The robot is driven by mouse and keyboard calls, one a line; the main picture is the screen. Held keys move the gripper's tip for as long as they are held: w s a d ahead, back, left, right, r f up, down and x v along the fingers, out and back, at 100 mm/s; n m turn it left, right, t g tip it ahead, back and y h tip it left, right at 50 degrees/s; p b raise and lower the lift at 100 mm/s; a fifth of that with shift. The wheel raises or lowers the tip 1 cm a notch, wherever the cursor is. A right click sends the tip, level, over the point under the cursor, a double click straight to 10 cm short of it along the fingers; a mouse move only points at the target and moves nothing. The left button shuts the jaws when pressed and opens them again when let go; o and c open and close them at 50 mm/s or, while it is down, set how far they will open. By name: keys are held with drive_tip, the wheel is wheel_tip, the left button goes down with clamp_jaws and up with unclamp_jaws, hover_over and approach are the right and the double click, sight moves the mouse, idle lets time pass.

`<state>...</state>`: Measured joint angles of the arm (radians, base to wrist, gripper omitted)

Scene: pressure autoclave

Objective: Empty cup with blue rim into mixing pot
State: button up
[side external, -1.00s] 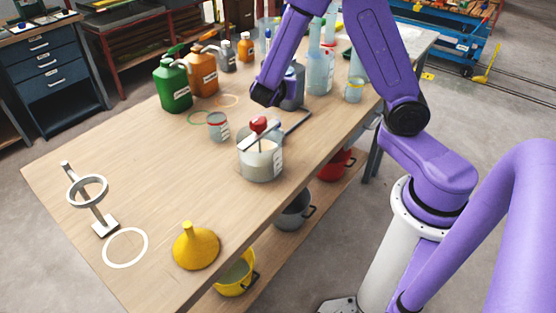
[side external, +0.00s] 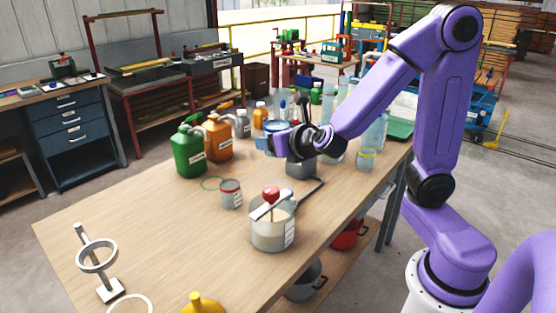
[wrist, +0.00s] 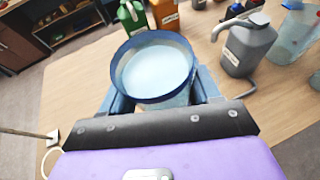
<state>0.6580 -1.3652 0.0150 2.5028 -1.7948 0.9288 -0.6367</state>
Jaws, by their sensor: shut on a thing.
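The cup with the blue rim (wrist: 155,68) fills the upper middle of the wrist view and holds a pale, whitish liquid. My gripper (wrist: 160,98) is shut on it, with a finger on either side. In the side external view the cup (side external: 276,127) shows small at my gripper (side external: 268,143), above the far part of the table. The cup looks roughly upright.
A red-rimmed cup (side external: 231,196) stands left of the pot. Green (side external: 188,152) and orange (side external: 218,140) jugs stand behind it. A grey jug (wrist: 246,48) is right of the held cup.

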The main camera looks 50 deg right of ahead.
wheel_tip(320, 180, up, 2)
drive_tip(key=shift+r, duration=0.1)
drive_tip(key=s+a+h, duration=0.1)
drive_tip(key=s+a, duration=0.6)
drive_tip(key=s, duration=0.6)
drive_tip(key=shift+m, duration=0.4)
drive_tip(key=f, duration=1.8)
drive_tip(key=shift+w+d, duration=0.15)
drive_tip(key=shift+w, duration=0.25)
drive_tip(key=shift+w+r, duration=0.1)
drive_tip(key=shift+w+d+r+g, duration=0.15)
drive_tip(key=shift+w+g, duration=0.25)
drive_tip(key=shift+g, duration=0.3)
wheel_tip(320, 180, up, 7)
drive_tip(key=g+y, duration=0.2)
drive_tip(key=g, duration=0.2)
hover_over(286, 221)
drive_tip(key=s+a, duration=0.1)
drive_tip(key=shift+s+f+g, duration=0.3)
drive_tip(key=shift+f, duration=0.05)
